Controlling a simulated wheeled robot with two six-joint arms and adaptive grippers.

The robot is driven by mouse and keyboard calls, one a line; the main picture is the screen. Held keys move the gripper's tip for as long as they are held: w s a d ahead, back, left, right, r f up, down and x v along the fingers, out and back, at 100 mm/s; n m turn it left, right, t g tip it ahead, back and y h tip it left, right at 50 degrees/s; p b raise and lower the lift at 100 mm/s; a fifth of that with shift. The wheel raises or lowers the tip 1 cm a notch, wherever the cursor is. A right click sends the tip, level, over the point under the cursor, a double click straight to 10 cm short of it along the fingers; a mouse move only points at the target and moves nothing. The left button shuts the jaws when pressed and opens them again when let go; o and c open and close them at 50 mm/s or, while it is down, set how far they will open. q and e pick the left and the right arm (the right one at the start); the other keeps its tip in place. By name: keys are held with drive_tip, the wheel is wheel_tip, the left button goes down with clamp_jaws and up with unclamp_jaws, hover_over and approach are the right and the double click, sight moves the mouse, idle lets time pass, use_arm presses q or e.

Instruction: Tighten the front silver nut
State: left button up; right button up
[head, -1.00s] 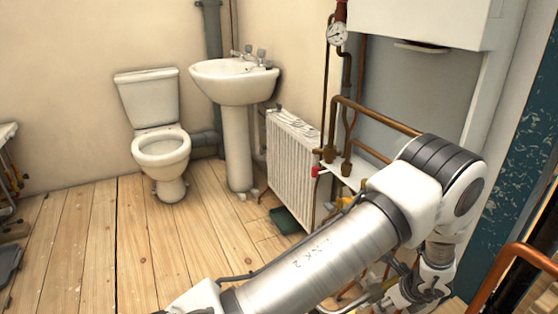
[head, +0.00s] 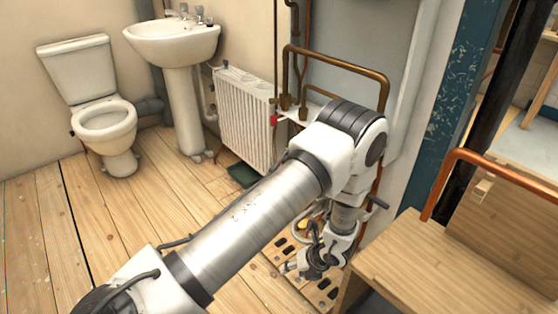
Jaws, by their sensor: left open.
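I cannot make out the front silver nut; it is too small or hidden behind my arm. My left gripper (head: 305,266) hangs low at the end of the arm, beyond the forearm and near a slotted wooden panel (head: 325,286) at floor level. It is open, and nothing shows between its fingers. A bit of yellow (head: 302,225) and some curved pipework show just behind my left wrist, partly covered by the arm. My right gripper is not in view.
A white radiator (head: 246,118) stands against the wall, with copper pipes (head: 335,62) to its right. A wooden bench (head: 425,262) with a copper pipe (head: 500,166) is at the right. A toilet (head: 104,118) and basin (head: 172,40) stand at the left. Open floorboards lie front left.

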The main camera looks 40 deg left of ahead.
use_arm(q)
drive_tip(key=s+m, duration=0.1)
drive_tip(key=m, duration=0.1)
drive_tip(key=s+f+m, duration=0.1)
drive_tip(key=s+m, duration=0.1)
drive_tip(key=s+a+m, duration=0.1)
drive_tip(key=m, duration=0.1)
drive_tip(key=shift+s+f, duration=0.15)
drive_tip(key=s+d+f+m, duration=0.1)
drive_tip(key=s+f+m, duration=0.1)
drive_tip(key=s+m, duration=1.05)
drive_tip(key=s+d+m+t+h, duration=0.1)
drive_tip(key=d+m+h, duration=0.3)
drive_tip(key=m, duration=0.9)
drive_tip(key=s+d+m+h, duration=0.15)
drive_tip(key=d+m, duration=0.35)
drive_tip(key=m, duration=0.9)
wheel_tip(320, 180, up, 27)
drive_tip(key=p, duration=2.6)
drive_tip(key=shift+w+r+p, duration=0.15)
drive_tip(key=shift+w+p, duration=0.25)
